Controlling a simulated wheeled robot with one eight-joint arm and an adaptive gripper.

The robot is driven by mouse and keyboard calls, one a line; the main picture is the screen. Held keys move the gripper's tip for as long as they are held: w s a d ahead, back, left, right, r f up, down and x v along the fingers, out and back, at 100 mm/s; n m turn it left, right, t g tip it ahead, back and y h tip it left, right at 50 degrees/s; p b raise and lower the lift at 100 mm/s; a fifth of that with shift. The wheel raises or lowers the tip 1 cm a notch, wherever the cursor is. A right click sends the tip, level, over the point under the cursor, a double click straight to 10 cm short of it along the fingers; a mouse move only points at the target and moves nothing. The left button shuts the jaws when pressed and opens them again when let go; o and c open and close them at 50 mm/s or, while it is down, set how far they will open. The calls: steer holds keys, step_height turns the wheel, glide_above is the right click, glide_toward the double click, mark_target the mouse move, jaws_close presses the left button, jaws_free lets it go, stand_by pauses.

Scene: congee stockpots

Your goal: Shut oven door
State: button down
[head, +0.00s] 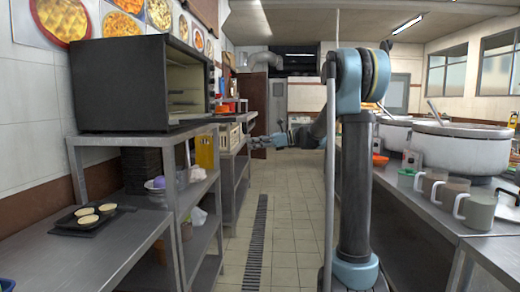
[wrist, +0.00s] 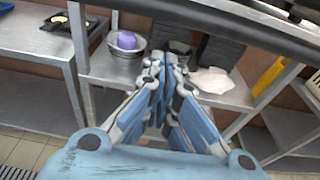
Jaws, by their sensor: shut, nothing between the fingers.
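The black oven (head: 120,85) stands on a metal shelf at the left in the head view. Its front faces right toward the aisle, and its interior and racks show, so it is open. The door seems to lie folded down at the bottom front edge, seen as a thin slab. My gripper (head: 258,142) is right of the oven and lower than its opening, over the aisle, apart from it. In the wrist view my gripper (wrist: 163,62) is shut and empty, pointing at the shelf below. A dark bar crosses the top there; I cannot tell whether it is the door.
A metal shelf unit (head: 180,190) stands under the oven, holding a bowl with a purple item (wrist: 126,42) and a white cloth (wrist: 212,82). A tray with pastries (head: 88,218) is at front left. Stockpots (head: 460,148) and mugs line the right counter. The tiled aisle is free.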

steer(key=shift+d+r, duration=0.15)
steer(key=shift+r, duration=0.5)
steer(key=shift+d+r, duration=0.15)
steer(key=shift+r, duration=0.5)
